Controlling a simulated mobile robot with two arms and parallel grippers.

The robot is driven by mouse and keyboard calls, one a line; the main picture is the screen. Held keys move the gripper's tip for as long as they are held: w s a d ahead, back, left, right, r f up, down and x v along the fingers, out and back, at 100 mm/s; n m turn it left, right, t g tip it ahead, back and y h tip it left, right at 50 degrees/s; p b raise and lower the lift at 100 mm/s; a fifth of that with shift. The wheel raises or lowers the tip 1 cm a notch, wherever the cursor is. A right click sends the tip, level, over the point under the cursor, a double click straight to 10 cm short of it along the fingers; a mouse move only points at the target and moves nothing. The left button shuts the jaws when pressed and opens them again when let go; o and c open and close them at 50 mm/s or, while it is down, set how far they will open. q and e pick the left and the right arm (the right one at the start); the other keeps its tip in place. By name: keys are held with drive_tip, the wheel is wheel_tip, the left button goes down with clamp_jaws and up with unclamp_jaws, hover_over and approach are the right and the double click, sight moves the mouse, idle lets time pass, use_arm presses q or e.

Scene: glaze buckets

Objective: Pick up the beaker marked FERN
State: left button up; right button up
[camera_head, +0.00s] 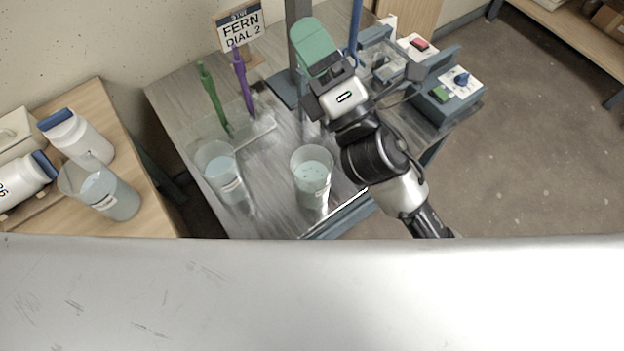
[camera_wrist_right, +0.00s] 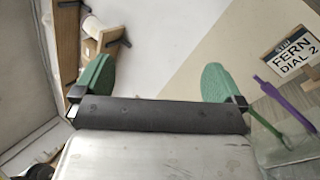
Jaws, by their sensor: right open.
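Three clear beakers of pale liquid show in the head view. One beaker (camera_head: 312,178) stands at the front of the grey metal table, a second beaker (camera_head: 221,172) stands to its left, and a third beaker (camera_head: 103,192) stands on the wooden table. Each has a small label, too small to read, so I cannot tell which is marked FERN. My right gripper (camera_head: 316,48) is beyond and above the front beaker, apart from the beakers. In the right wrist view its green fingers are spread with nothing between them (camera_wrist_right: 157,82). My left gripper is not in view.
A sign (camera_head: 240,27) reading "FERN DIAL 2" stands at the back of the metal table (camera_head: 270,205). Green (camera_head: 213,98) and purple (camera_head: 243,80) upright tools stand in front of it. A blue-grey machine (camera_head: 447,95) is right. White jars (camera_head: 75,135) are on the wooden table (camera_head: 105,110).

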drive_tip(key=s+a+n+g+y, duration=0.45)
drive_tip(key=n+g, duration=0.45)
drive_tip(key=n, duration=0.3)
drive_tip(key=s+a+n+g+y, duration=0.35)
drive_tip(key=a+n+g, duration=0.35)
drive_tip(key=n, duration=0.4)
drive_tip(key=n+g+h+p, duration=0.3)
drive_tip(key=n+h, duration=1.9)
drive_tip(key=n, duration=0.1)
approach(311, 166)
drive_tip(key=s+f, duration=0.1)
drive_tip(key=s, duration=0.1)
drive_tip(key=s+f, duration=0.2)
drive_tip(key=shift+f, duration=0.1)
drive_tip(key=shift+w+a, duration=0.1)
drive_tip(key=c, duration=1.6)
